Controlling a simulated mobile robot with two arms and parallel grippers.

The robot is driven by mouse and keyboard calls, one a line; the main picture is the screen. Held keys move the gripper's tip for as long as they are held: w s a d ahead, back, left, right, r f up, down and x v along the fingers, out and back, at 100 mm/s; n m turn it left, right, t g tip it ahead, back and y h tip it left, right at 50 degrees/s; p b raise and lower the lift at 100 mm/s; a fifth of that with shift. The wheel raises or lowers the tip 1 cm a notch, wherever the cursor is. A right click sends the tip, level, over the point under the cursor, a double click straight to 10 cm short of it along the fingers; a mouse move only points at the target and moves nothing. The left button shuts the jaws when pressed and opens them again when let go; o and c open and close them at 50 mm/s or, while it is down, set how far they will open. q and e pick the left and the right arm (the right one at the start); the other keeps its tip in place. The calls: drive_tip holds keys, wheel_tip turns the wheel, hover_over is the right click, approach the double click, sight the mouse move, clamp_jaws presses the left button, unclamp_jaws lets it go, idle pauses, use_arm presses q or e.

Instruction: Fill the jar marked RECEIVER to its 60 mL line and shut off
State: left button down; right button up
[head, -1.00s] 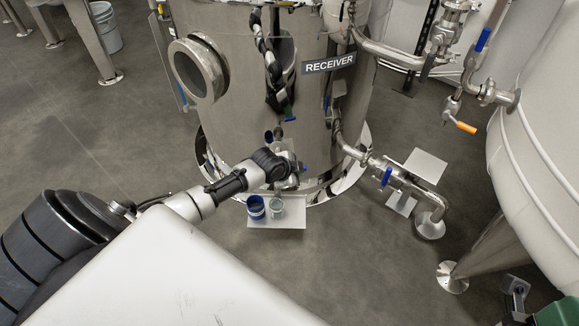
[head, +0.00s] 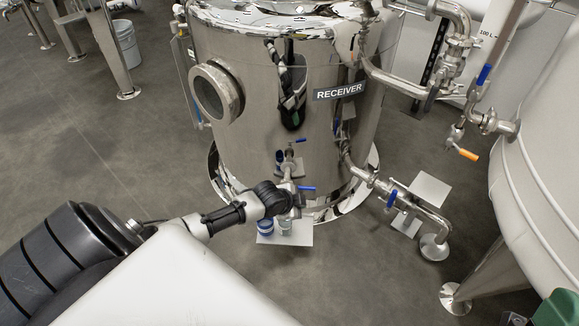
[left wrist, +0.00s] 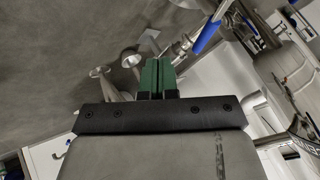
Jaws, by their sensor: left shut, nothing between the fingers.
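The RECEIVER label (head: 339,92) is on a large steel tank (head: 245,110). A small valve with a blue lever (head: 306,188) sits above the plate, beside my left wrist. My left gripper (left wrist: 152,73) is shut and empty, with green fingers; my wrist hides it in the head view. In the left wrist view a blue lever (left wrist: 207,37) lies just right of the fingertips. A green piece (head: 557,307), apparently my right gripper, shows partly.
A drain pipe with a blue-handled valve (head: 391,198) runs right of the tank's foot. An orange-handled valve (head: 467,154) hangs beside a big pale tank (head: 545,150). A bucket (head: 126,43) stands far left. The floor at left is open.

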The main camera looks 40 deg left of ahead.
use_arm(q)
drive_tip(key=shift+p+v, duration=1.35)
drive_tip(key=shift+v, duration=1.55)
use_arm(e)
drive_tip(key=w+f+g+h, duration=0.3)
drive_tip(key=w+f+g, duration=0.2)
drive_tip(key=f+g, duration=0.1)
drive_tip(key=shift+w+f+g, duration=0.25)
drive_tip(key=shift+w+g, duration=0.05)
drive_tip(key=shift+g, duration=0.6)
